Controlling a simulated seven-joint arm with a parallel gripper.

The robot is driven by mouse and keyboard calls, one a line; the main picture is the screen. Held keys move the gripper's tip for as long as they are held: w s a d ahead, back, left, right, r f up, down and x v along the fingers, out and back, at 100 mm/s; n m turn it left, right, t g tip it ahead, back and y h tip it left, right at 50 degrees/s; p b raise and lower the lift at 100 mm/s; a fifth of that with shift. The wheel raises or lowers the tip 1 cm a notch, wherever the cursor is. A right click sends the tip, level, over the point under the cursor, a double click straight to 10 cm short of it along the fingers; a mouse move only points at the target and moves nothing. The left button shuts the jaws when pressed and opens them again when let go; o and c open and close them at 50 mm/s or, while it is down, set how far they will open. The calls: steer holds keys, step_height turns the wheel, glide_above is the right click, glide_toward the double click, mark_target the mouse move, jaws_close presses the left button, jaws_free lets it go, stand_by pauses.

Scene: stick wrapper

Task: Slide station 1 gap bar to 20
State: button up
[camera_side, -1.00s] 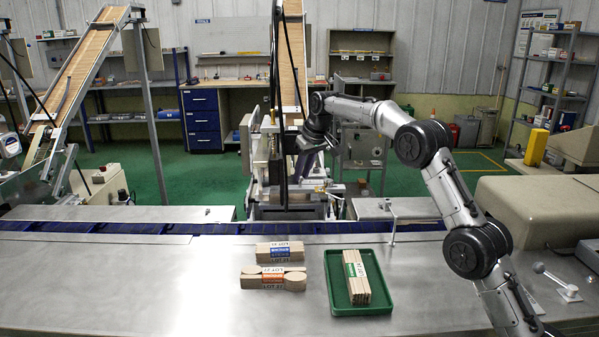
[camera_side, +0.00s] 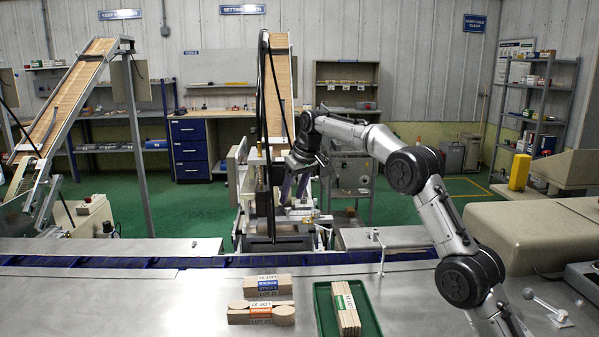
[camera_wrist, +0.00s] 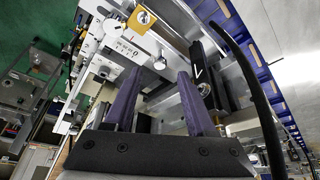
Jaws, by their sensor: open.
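Station 1 appears to be the machine (camera_side: 262,205) under the middle feed chute, behind the blue conveyor; I cannot tell by a label. My gripper (camera_wrist: 160,75) is open and empty, its two purple fingers pointing into the machine's metalwork. In the side view my gripper (camera_side: 293,188) hangs at the machine's right side. The wrist view shows a white scale plate (camera_wrist: 126,50) with small digits and a 0, left of the fingertips. A yellow plate (camera_wrist: 143,20) with a round knob is above it. Which part is the gap bar, and its reading, I cannot tell.
A black hose (camera_wrist: 247,75) curves down the right of the wrist view. The blue conveyor (camera_side: 120,261) runs along the steel table. Banded stick bundles (camera_side: 262,313) and a green tray (camera_side: 367,318) stand in front. An upright post (camera_side: 380,252) stands right of the machine.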

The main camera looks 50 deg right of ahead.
steer(key=v, duration=1)
steer(key=shift+a, duration=0.15)
steer(key=s+a+r+n+t, duration=0.1)
steer(key=s+a+r+t, duration=0.1)
steer(key=s+a+r, duration=0.9)
steer(key=s+a, duration=0.1)
steer(key=s, duration=0.9)
steer(key=s+a+f+n, duration=0.1)
steer(key=s+a+f, duration=0.2)
steer(key=s+f, duration=1.6)
steer(key=f, duration=0.4)
steer(key=shift+s+a+f+g+y, duration=0.2)
steer(key=shift+s+f+g+y, duration=0.1)
steer(key=shift+s+g, duration=0.1)
